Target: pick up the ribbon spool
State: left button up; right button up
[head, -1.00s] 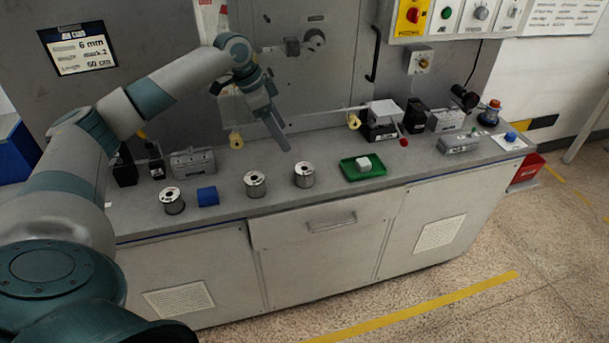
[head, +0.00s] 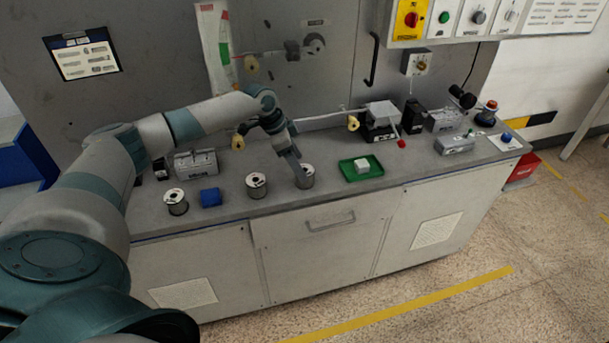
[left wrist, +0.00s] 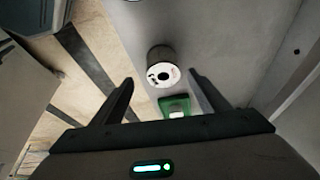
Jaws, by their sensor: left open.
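Three spools with white tops stand in a row on the bench: a left one (head: 176,203), a middle one (head: 256,187) and a right one (head: 308,180). I cannot tell from their labels which holds ribbon. My left gripper (head: 300,176) is at the right spool and hides part of it in the head view. In the left wrist view the open, empty fingers (left wrist: 161,80) point toward this upright spool (left wrist: 161,56), which appears between and beyond their tips. I cannot tell whether they touch it. My right gripper is not in view.
A blue block (head: 210,198) sits between the left and middle spools. A green tray (head: 347,172) with a pale block (head: 362,166) lies right of the right spool. Small machines stand along the back. The front strip of the bench (head: 330,196) is clear.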

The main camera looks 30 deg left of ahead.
pick_arm(q)
jog(key=shift+w+d+f+p, duration=0.2)
jog(key=shift+w+f+p, duration=0.15)
jog(key=shift+p, duration=0.25)
jog(key=p+x, duration=0.1)
jog(key=x, duration=0.2)
jog(key=shift+w+p, duration=0.1)
jog(key=shift+p, duration=0.25)
jog(key=shift+w+f, duration=0.15)
jog(key=shift+f, duration=0.45)
jog(key=c, duration=1.5)
jog(key=shift+r, duration=0.2)
